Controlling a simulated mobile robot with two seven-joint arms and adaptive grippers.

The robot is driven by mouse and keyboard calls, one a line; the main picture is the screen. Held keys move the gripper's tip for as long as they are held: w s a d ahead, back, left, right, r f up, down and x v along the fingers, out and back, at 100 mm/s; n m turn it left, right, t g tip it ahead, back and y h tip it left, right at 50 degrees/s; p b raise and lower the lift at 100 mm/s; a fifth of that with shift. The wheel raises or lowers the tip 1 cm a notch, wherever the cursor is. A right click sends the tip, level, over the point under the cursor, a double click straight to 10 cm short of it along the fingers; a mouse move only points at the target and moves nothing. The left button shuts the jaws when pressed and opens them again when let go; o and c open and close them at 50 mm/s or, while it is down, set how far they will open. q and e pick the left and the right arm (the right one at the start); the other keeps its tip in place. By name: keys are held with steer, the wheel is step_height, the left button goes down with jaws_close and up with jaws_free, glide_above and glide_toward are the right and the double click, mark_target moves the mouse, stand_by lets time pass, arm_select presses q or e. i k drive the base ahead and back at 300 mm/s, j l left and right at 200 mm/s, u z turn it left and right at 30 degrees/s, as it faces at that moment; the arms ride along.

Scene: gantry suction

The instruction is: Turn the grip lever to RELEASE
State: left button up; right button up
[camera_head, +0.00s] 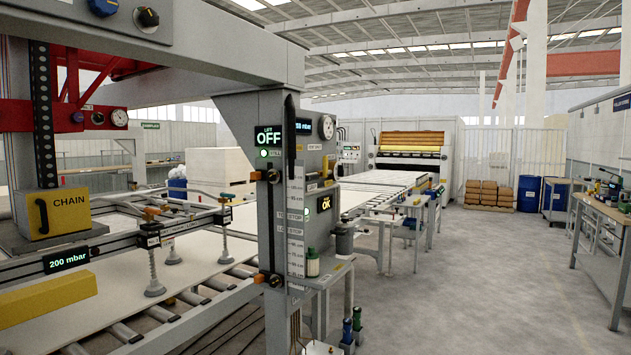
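No lever with a readable RELEASE label shows. A long black pointed bar (290,135) stands upright on the grey gantry column (272,200), beside a height scale. A black knob (148,17) sits on the overhead grey beam at the top left. A suction frame (160,232) with several grey cups hangs over a pale board (110,285) on the rollers. I cannot tell whether the cups touch the board. The left display (66,260) reads 200 mbar. The column display (268,136) reads OFF. Neither of my grippers is in view.
A yellow box (60,213) marked CHAIN hangs at the left. A small shelf (330,276) with a green bottle juts from the column. A workbench (605,208) stands at the right. The grey floor (470,290) between is clear.

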mark_target(312, 176)
steer(key=i+l+u, duration=0.1)
steer(key=i+l, duration=1.1)
steer(key=l, duration=0.15)
steer(key=i+l+u, duration=0.15)
steer(key=i+l, duration=0.5)
